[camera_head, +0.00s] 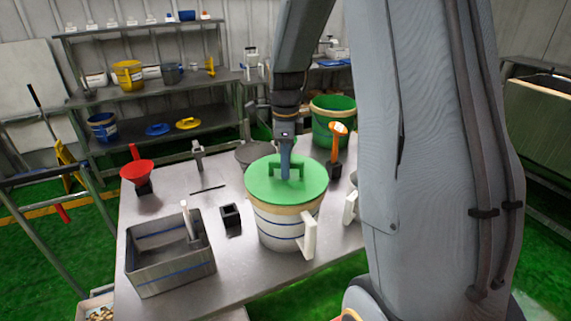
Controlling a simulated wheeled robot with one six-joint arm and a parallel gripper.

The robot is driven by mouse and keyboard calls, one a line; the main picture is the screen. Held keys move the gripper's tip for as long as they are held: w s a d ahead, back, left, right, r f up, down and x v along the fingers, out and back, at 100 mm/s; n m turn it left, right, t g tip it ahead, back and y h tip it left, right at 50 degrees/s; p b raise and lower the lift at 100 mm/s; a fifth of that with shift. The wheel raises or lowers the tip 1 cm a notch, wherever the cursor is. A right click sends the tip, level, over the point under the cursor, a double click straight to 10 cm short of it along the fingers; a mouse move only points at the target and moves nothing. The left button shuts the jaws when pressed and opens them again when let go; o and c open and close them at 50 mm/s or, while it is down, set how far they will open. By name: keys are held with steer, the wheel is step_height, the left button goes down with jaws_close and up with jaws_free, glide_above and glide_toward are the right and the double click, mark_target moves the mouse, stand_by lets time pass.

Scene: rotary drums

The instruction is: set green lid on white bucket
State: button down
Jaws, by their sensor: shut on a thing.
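The green lid (262,187) is a flat disc with a raised green handle. My gripper (286,170) is shut on the lid's handle from above. The lid is at the top of the white bucket (278,228), a pale bucket with blue bands and a white handle at its right side. The lid covers the bucket's opening, and its far edge hides the rim there. A cream rim shows below the lid's near right edge. I cannot tell whether the lid touches the rim all round.
The metal table (180,205) also bears a grey bin (170,272), a small black box (231,217), a red funnel (137,171), an orange-handled tool (337,140) and a green bucket (333,119). Shelves (150,97) stand behind.

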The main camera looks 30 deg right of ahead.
steer(key=shift+f, duration=0.45)
steer(key=c, duration=1.6)
jaws_free()
steer(key=shift+o, duration=0.2)
steer(key=shift+r+b, duration=1.35)
steer(key=shift+r, duration=2.6)
